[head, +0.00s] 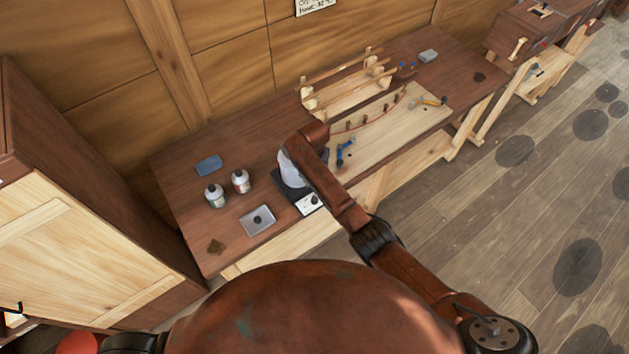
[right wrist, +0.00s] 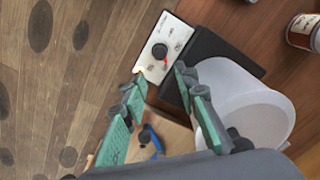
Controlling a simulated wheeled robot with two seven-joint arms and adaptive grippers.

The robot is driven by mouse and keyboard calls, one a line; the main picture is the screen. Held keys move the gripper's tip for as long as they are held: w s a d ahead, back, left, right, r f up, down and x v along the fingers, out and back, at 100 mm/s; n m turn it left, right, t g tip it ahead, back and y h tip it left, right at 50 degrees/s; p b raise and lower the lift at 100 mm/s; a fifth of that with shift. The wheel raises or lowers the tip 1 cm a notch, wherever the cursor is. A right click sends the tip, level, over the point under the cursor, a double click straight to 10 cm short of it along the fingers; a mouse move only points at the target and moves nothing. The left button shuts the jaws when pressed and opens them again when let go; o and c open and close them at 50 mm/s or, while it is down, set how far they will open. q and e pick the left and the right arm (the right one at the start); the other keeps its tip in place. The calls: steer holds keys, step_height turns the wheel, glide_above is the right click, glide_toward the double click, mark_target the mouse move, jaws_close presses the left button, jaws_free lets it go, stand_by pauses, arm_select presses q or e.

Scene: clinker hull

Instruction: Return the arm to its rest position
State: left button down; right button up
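My right arm reaches from the lower right over the workbench (head: 175,180) in the head view. Its forearm hides most of the gripper there. In the right wrist view my right gripper (right wrist: 160,78) has its two green fingers spread apart with nothing between them. Just past the fingertips is a pale control panel (right wrist: 176,38) with a black knob, on the front of a black heater base (right wrist: 222,57). A white pot (right wrist: 258,110) stands on that base, close beside one finger; I cannot tell whether they touch. The pot also shows in the head view (head: 290,172). My left gripper is out of view.
Two small bottles (head: 240,181), a metal tray (head: 257,221) and a blue pad (head: 209,165) lie left of the heater. A blue clamp (head: 344,152) and wooden rack (head: 345,93) are to its right. A cabinet (head: 75,255) stands at left; floor is open at right.

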stand_by(0.5)
steer(key=s+d+f+t+y, duration=0.1)
steer(key=s+d+f, duration=0.4)
steer(key=s+d, duration=0.45)
steer(key=s+d+f+t+y, duration=0.1)
steer(key=s+d+f, duration=0.3)
steer(key=s+d, duration=0.5)
steer(key=s+d+r+n+t+h, duration=0.15)
steer(key=s+d+r, duration=0.25)
steer(key=s+d, duration=0.5)
steer(key=s+d+r+n+h, duration=0.1)
steer(key=s+d+r+h, duration=0.15)
steer(key=s+d, duration=0.6)
step_height(320, 180, down, 38)
steer(key=s+a+g+y+b, duration=0.1)
steer(key=s+a+y+b, duration=0.1)
steer(key=b, duration=0.8)
steer(key=s+f+b, duration=0.4)
steer(key=s+f, duration=0.6)
steer(key=f, duration=0.3)
steer(key=s+f+g+b, duration=0.1)
steer(key=s+f+b, duration=0.3)
steer(key=s+f, duration=0.6)
step_height(320, 180, down, 4)
steer(key=shift+d+f+n, duration=0.1)
steer(key=shift+d+n, duration=0.15)
steer(key=shift+n, duration=0.1)
